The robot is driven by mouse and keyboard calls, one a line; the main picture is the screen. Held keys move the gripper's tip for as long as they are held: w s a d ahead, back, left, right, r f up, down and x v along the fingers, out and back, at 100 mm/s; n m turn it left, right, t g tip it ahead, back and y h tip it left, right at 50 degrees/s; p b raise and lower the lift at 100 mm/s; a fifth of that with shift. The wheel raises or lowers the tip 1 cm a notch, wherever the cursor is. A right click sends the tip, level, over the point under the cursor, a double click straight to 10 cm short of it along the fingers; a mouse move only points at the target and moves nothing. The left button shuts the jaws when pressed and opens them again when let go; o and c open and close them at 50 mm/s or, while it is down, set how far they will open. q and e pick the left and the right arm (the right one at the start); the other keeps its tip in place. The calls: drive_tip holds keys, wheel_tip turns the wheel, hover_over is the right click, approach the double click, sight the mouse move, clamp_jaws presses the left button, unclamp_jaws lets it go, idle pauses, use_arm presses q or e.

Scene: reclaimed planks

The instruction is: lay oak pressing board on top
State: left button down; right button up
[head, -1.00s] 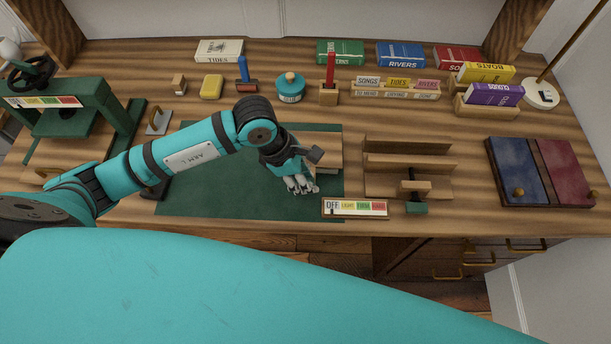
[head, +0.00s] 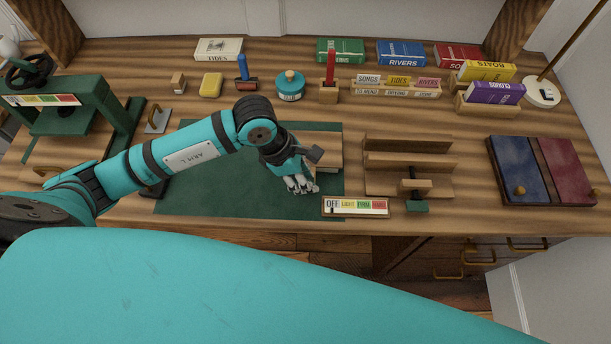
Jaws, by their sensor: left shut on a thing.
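A wooden board, which I take for the oak pressing board (head: 329,153), shows over the green mat (head: 225,205), behind and to the right of my left wrist. My arm hides its left part. My left gripper (head: 302,186) is at the board's near side, low over the mat, with its fingers shut on it. The grip itself is small and partly hidden. I cannot tell what lies under the board or whether it touches anything below. My right gripper is not in view.
A green press (head: 75,110) stands at the left. Blue and red panels (head: 540,172) lie far right. Books, a glue pot (head: 290,86) and tools line the back.

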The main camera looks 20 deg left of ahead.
use_arm(q)
drive_tip(key=shift+f+b, duration=0.4)
idle(0.4)
drive_tip(key=c, duration=1.1)
unclamp_jaws()
drive_tip(key=shift+o, duration=0.2)
drive_tip(key=v, duration=1.2)
drive_tip(key=shift+s, duration=0.1)
